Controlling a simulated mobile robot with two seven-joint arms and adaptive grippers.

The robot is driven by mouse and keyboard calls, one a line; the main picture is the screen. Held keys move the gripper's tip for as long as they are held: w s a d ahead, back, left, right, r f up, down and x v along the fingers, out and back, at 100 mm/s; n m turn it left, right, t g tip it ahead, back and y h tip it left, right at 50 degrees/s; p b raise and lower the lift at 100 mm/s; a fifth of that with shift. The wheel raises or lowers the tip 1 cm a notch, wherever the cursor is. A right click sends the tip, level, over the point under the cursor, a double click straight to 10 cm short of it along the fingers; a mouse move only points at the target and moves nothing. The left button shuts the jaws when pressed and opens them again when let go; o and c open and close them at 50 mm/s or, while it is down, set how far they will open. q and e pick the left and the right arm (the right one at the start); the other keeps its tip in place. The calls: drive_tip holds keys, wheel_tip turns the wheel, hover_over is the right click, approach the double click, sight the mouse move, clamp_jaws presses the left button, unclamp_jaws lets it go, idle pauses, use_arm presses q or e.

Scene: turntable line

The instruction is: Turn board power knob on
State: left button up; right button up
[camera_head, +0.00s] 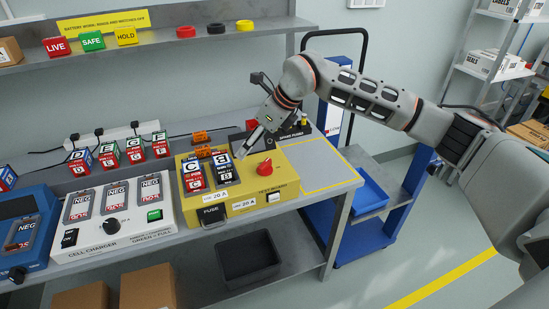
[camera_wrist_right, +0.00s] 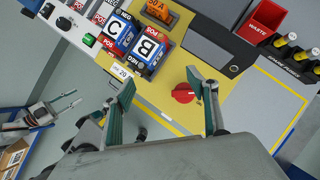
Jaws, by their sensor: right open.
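The red power knob (camera_head: 265,167) sits on top of the yellow test board (camera_head: 285,180), near its right side. My right gripper (camera_head: 246,145) is above the back of the board, fingers pointing down and left. In the right wrist view my right gripper (camera_wrist_right: 161,82) is open and empty. The knob (camera_wrist_right: 183,93) appears between the fingers there, closer to the right finger; I cannot tell whether they touch.
A white cell charger (camera_head: 115,226) stands left of the board. Labelled blocks line the back strip. A red waste bin (camera_wrist_right: 262,22) and several small fuses (camera_wrist_right: 300,52) stand past the board in the wrist view. A dark bin (camera_head: 248,262) is below the bench.

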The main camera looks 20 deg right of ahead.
drive_tip(key=m+h, duration=0.2)
approach(265, 163)
drive_tip(key=shift+g, duration=0.4)
drive_tip(key=shift+w+x, duration=0.2)
drive_tip(key=shift+x, duration=2)
drive_tip(key=shift+w+x, duration=0.15)
drive_tip(key=shift+x, duration=2.05)
drive_tip(key=shift+r, duration=0.1)
drive_tip(key=c, duration=1.1)
